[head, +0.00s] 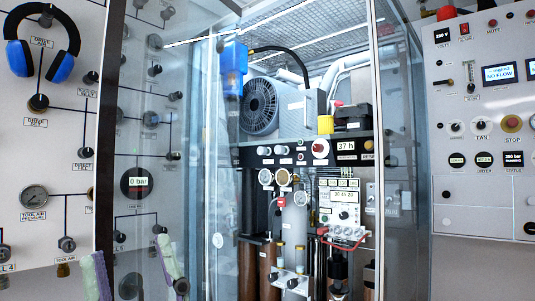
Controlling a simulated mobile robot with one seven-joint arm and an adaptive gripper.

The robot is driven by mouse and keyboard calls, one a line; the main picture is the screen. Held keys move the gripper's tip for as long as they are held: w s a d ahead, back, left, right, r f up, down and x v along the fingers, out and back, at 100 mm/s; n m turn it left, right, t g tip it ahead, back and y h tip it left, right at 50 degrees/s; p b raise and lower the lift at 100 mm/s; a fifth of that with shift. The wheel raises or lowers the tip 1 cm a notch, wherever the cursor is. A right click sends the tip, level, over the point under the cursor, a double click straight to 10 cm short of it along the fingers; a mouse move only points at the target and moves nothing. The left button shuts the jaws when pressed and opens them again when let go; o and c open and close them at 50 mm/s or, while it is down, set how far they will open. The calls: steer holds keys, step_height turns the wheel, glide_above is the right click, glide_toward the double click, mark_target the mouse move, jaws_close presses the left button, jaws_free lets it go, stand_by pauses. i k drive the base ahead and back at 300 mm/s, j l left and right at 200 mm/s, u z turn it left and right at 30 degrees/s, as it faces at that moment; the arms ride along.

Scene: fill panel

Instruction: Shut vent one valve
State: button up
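I cannot read a "vent one" label, so I cannot tell which valve it is. The left panel carries several dark round knobs joined by black lines, among them the "DRIVE SET" knob (38,103) and the "DIRECT FILL" knob (85,153). More knobs show through the glass, such as an upper one (154,70). Inside the cabinet, a small plate (290,281) bears a few knobs; their labels are too small to read. Two pale green and purple strips at the lower left look like the spread fingers of my gripper (134,268); they touch no valve that I can see.
A glass door (210,160) and its dark edge (107,130) stand before part of the left panel. Blue ear defenders (42,45) hang top left. The cabinet holds a fan unit (268,105), gauges and hoses. A control panel (484,110) with a stop button stands right.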

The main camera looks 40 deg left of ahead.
mark_target(261, 150)
steer(key=u, duration=1.25)
steer(key=i+j+z, duration=0.2)
steer(key=k+l, duration=0.05)
steer(key=k, duration=0.05)
